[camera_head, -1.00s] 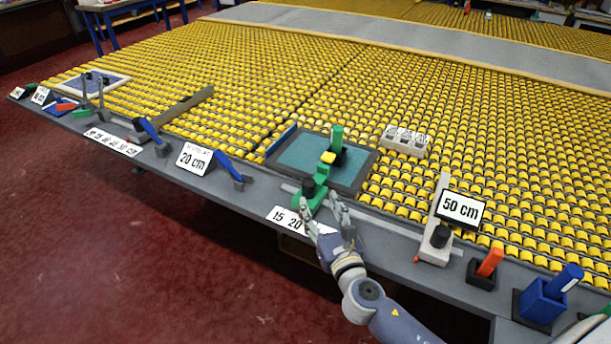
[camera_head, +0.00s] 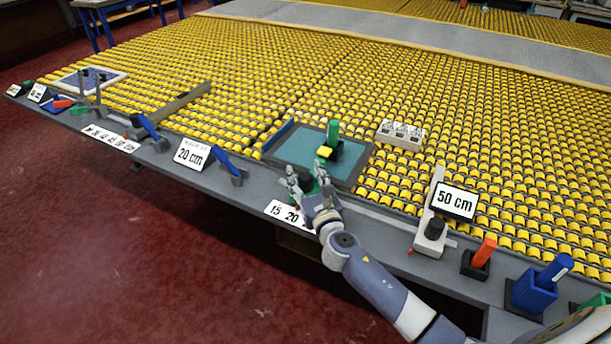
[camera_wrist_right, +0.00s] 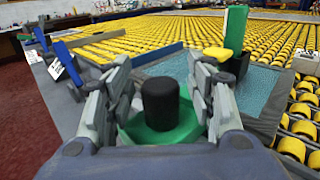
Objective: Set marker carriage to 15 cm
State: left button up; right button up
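The green marker carriage (camera_wrist_right: 185,130) with its round black knob (camera_wrist_right: 160,103) sits low in the middle of the right wrist view. In the head view it is mostly hidden behind my right gripper (camera_head: 307,178). The gripper is open, with one finger on each side of the knob and gaps showing in the wrist view. A green upright block (camera_head: 333,131) and a yellow piece (camera_head: 324,152) stand over the teal mat (camera_head: 297,151) beyond the carriage. The scale card (camera_head: 281,211) reads 15 and 20; the rest is covered by my arm. My left gripper is out of view.
A white post with a 50 cm sign (camera_head: 454,202) stands to the right, then an orange piece in a holder (camera_head: 484,252) and a blue box (camera_head: 533,290). A 20 cm card (camera_head: 190,154) and a blue lever (camera_head: 229,165) are to the left.

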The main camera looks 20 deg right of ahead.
grip_shut()
jog(key=shift+w+a+r, duration=0.15)
jog(key=shift+w+a, duration=0.1)
jog(key=shift+a, duration=0.05)
jog(key=w+a, duration=0.2)
jog(key=w, duration=0.1)
jog(key=shift+w+a, duration=0.15)
jog(key=shift+a, duration=0.3)
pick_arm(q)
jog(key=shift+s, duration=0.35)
pick_arm(e)
jog(key=shift+w, duration=0.1)
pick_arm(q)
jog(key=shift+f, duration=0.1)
pick_arm(e)
jog(key=shift+o, duration=0.3)
grip_release()
jog(key=shift+a, duration=0.1)
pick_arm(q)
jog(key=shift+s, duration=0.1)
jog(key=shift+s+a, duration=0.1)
